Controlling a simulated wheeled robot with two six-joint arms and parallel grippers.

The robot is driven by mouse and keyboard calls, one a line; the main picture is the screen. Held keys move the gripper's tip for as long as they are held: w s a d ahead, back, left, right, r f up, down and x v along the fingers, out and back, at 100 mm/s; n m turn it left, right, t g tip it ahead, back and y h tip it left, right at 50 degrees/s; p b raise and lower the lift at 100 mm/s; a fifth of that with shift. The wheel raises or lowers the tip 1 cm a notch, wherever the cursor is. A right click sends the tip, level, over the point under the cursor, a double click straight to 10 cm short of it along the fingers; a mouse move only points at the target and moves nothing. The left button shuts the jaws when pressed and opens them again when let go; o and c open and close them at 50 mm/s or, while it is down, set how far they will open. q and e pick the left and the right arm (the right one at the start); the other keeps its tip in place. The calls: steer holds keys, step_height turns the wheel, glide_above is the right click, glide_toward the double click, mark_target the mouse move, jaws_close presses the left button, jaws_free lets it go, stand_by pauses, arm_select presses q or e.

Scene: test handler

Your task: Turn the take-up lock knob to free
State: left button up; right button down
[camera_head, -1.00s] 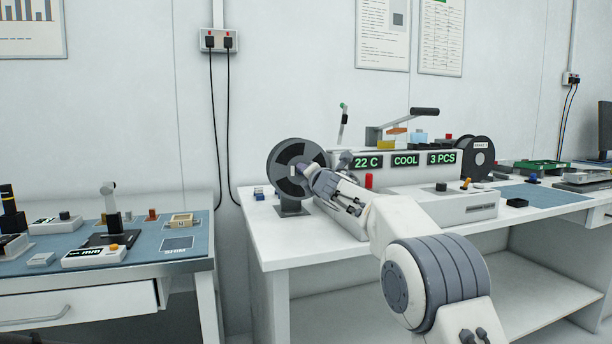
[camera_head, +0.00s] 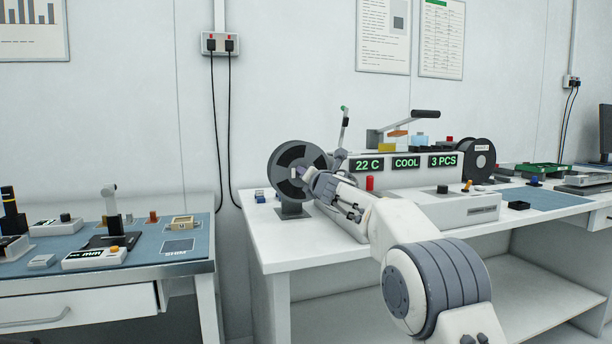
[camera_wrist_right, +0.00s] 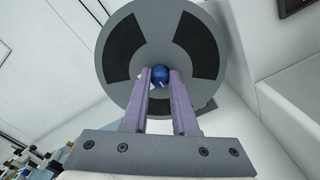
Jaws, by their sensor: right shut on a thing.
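The take-up reel (camera_head: 297,160), a grey disc with dark windows, stands on its post at the left end of the test handler (camera_head: 440,208). In the right wrist view the reel (camera_wrist_right: 165,25) faces the camera. A blue lock knob (camera_wrist_right: 160,75) with a white mark sits at its hub. My right gripper (camera_wrist_right: 160,82) is shut on the knob, one finger on each side. In the head view my right gripper (camera_head: 307,174) reaches the reel's hub and hides the knob. My left gripper is not in view.
The handler's displays read 22 C, COOL and 3 PCS (camera_head: 442,160). A red button (camera_head: 369,183) and a black knob (camera_head: 442,189) are close to my right arm. A second reel (camera_head: 480,157) stands at right. A separate bench (camera_head: 150,270) is at left.

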steer(key=c, duration=0.7)
jaws_free()
steer(key=shift+f, duration=0.1)
steer(key=shift+b+v, duration=3.4)
steer(key=shift+v, duration=1.8)
